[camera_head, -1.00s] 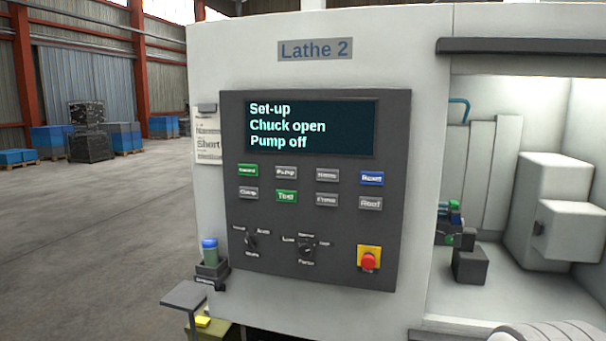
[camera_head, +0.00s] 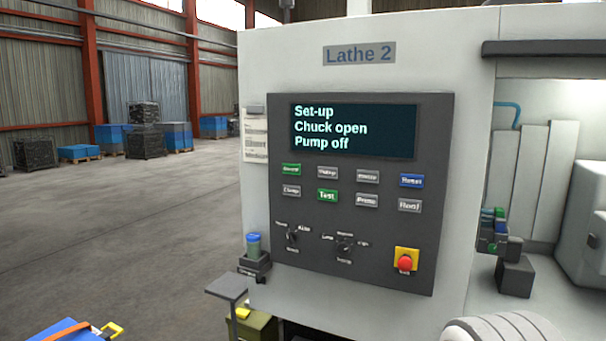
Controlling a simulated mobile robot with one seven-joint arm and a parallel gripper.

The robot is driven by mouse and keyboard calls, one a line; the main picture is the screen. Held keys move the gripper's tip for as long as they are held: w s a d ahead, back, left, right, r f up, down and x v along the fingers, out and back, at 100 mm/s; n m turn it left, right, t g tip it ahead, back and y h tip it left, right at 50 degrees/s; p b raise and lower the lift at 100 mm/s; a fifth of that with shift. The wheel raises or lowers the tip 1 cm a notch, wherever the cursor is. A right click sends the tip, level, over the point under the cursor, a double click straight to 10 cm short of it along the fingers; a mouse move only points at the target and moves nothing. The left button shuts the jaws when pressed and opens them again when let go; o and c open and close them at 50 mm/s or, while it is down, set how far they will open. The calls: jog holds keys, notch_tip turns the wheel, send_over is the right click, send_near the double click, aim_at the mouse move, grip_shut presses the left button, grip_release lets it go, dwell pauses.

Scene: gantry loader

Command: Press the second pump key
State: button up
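The dark control panel (camera_head: 361,262) is on the pale front of the machine marked Lathe 2. Its screen (camera_head: 353,131) reads "Set-up", "Chuck open", "Pump off". Below are two rows of keys. In the upper row are a green key (camera_head: 291,170), a grey key that seems to read "Pump" (camera_head: 327,173), a grey blurred key (camera_head: 368,176) and a blue "Reset" key (camera_head: 411,181). In the lower row are a grey key (camera_head: 291,190), a green "Test" key (camera_head: 327,195) and two grey keys with blurred labels (camera_head: 367,200) (camera_head: 410,205). My gripper is out of view.
Two rotary switches (camera_head: 345,247) and a red stop button (camera_head: 405,263) on yellow sit below the keys. A holder with a blue-capped green bottle (camera_head: 253,246) and a small grey shelf (camera_head: 226,287) stick out at the left. Open floor lies left.

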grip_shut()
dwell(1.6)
